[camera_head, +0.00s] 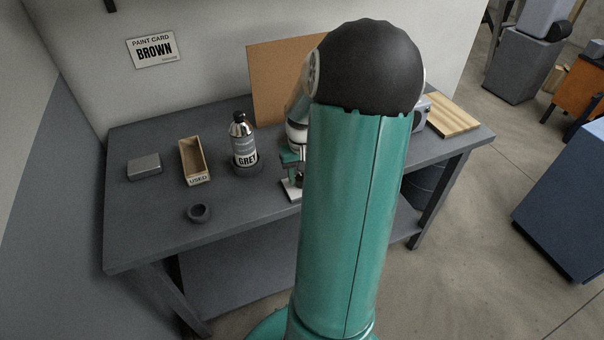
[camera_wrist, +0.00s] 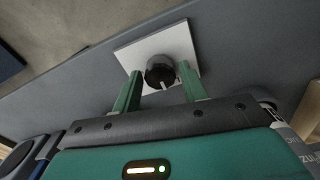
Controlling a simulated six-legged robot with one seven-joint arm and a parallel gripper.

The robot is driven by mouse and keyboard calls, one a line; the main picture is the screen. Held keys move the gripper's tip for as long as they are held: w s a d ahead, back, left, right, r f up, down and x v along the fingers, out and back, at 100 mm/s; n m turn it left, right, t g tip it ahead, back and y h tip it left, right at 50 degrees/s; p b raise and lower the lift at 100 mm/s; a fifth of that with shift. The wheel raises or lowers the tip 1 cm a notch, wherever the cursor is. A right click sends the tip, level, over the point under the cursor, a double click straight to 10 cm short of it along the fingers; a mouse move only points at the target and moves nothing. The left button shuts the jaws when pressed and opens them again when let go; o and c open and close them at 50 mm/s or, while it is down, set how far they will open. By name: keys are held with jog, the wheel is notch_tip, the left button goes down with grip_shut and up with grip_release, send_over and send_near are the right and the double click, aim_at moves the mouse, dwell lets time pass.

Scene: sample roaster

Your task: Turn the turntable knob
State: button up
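The black round knob (camera_wrist: 159,69) with a pale pointer line stands on a white plate (camera_wrist: 128,55) in the wrist view. My gripper (camera_wrist: 160,76) is open, its two green fingers apart on either side of the knob in the picture. There is a visible gap on both sides. I cannot tell how deep the fingertips reach along the knob. In the head view, the white plate (camera_head: 290,189) is on the bench beside my arm, with my gripper (camera_head: 291,167) over it. The fingertips are small there, and my arm hides part of this area.
A wooden box marked USED (camera_head: 196,175), a grey block (camera_head: 144,167) and a dark ring (camera_head: 199,213) sit further left. A BROWN card (camera_head: 153,50) hangs on the wall.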

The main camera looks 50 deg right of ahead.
jog(key=c, duration=0.6)
jog(key=shift+m, duration=1.3)
jog(key=m, duration=0.4)
jog(key=shift+m, duration=0.3)
jog(key=m, duration=1)
jog(key=shift+r, duration=0.1)
jog(key=shift+m, duration=0.5)
